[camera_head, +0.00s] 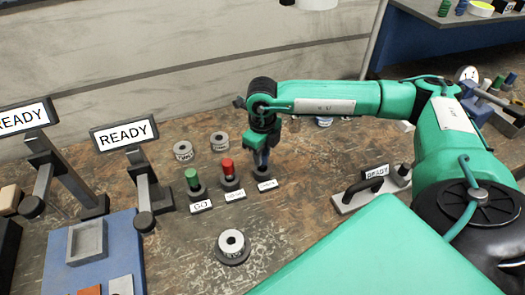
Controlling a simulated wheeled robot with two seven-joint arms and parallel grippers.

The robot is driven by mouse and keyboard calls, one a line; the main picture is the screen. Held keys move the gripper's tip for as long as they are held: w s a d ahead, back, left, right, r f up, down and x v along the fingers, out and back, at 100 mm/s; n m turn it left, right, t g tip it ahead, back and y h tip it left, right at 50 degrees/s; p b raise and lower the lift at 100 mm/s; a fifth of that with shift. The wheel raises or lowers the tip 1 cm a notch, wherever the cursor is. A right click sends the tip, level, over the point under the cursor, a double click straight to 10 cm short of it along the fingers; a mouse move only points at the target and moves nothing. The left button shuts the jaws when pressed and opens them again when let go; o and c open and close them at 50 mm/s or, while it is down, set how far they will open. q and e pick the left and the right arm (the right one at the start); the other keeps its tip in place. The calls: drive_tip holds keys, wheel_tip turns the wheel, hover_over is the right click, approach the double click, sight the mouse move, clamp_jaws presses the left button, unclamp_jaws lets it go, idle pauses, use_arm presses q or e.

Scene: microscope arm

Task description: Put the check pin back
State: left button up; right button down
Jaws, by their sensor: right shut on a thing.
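My right gripper (258,148) points down over the rightmost of three small round holders (262,173) on the bench. It is shut on a dark blue pin, the check pin (262,160), whose lower end is at the holder's opening; I cannot tell how deep it sits. The label (267,185) in front of this holder is too small to read surely. To its left, a red pin (228,167) and a green pin (191,178) stand upright in matching holders. My left gripper is out of view.
Two READY signs (124,133) stand at left by a blue tray (125,236). A handled block (369,188) is at right.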

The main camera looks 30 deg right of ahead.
drive_tip(key=shift+f, duration=0.1)
drive_tip(key=c, duration=1.5)
unclamp_jaws()
drive_tip(key=o, duration=0.4)
drive_tip(key=shift+c, duration=0.2)
drive_tip(key=shift+o, duration=0.2)
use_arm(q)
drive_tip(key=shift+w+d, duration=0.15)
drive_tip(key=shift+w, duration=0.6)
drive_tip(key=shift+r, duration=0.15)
